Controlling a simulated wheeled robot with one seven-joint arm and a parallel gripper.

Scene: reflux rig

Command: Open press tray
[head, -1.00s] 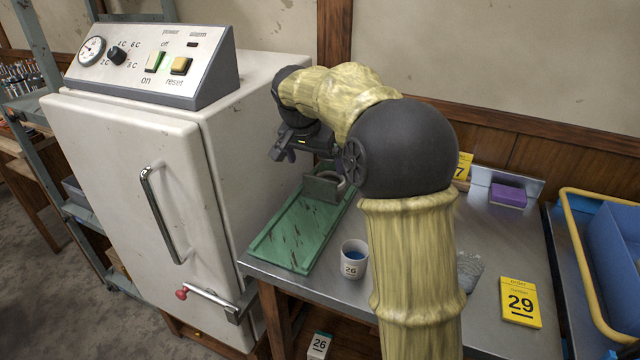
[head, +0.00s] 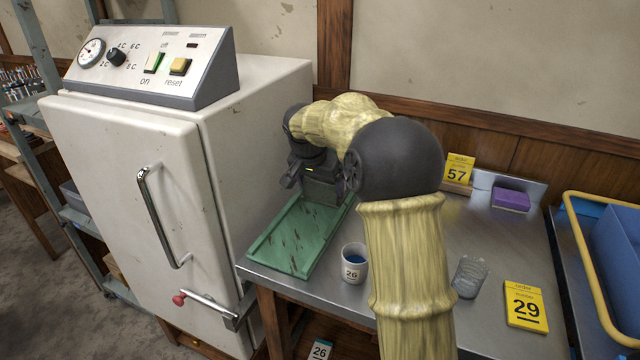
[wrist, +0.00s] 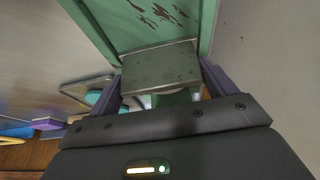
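The green press tray (head: 290,255) lies on the metal table beside the white cabinet, its bed streaked with reddish-brown marks. A dark grey-green block (head: 325,192) stands at its far end. In the wrist view the block (wrist: 160,68) shows as a flat plate in front of the green tray bed (wrist: 120,38). My gripper (head: 308,186) is down at the block, partly hidden by my arm in the head view. In the wrist view my gripper (wrist: 163,82) has its fingers spread, one on each side of the block. I cannot tell whether they touch it.
The white cabinet (head: 130,190) stands close on the left, with a handle and control panel. A cup marked 26 (head: 354,264) stands right of the tray. A clear glass (head: 469,277), yellow cards 57 (head: 458,171) and 29 (head: 524,305), and a purple block (head: 511,199) are farther right.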

